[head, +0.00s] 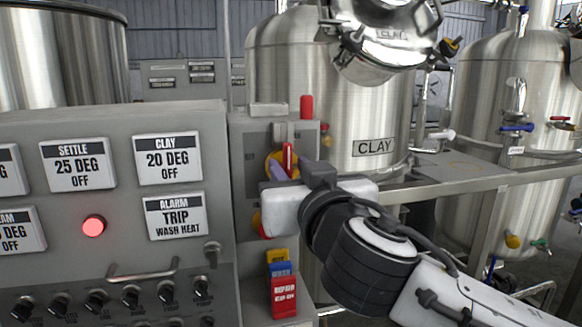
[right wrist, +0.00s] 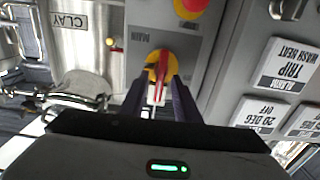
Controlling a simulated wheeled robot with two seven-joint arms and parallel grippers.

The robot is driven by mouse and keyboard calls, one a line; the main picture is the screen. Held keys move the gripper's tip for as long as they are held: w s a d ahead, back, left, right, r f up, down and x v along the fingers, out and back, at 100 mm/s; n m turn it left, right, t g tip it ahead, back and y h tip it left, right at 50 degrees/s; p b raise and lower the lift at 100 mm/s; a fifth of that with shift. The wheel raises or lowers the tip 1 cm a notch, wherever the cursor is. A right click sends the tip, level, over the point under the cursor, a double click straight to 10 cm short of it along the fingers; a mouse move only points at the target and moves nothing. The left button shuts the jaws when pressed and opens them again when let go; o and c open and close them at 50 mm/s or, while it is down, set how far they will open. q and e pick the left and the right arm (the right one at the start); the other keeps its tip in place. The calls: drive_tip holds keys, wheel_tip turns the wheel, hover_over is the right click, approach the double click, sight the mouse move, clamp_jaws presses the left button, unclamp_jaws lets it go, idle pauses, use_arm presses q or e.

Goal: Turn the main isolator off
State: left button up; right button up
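The main isolator (head: 289,158) is a red handle on a yellow round plate, on the grey narrow panel right of the alarm board. Its handle stands upright. The isolator also shows in the right wrist view (right wrist: 158,68), near a "MAIN" label that appears upside down. My right gripper (head: 281,172) is at the isolator, covering its lower part in the head view. In the right wrist view the gripper's two dark fingers (right wrist: 161,92) stand on either side of the handle, with gaps visible, so it looks open. My left gripper is not in view.
A red-and-yellow push button (right wrist: 190,6) sits beside the isolator. Tags (head: 283,290) hang below on the panel. The alarm board (head: 120,120) with a lit red lamp (head: 93,226) is left. A steel clay tank (head: 340,100) and a rail (head: 470,185) stand behind.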

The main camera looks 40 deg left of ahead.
clamp_jaws()
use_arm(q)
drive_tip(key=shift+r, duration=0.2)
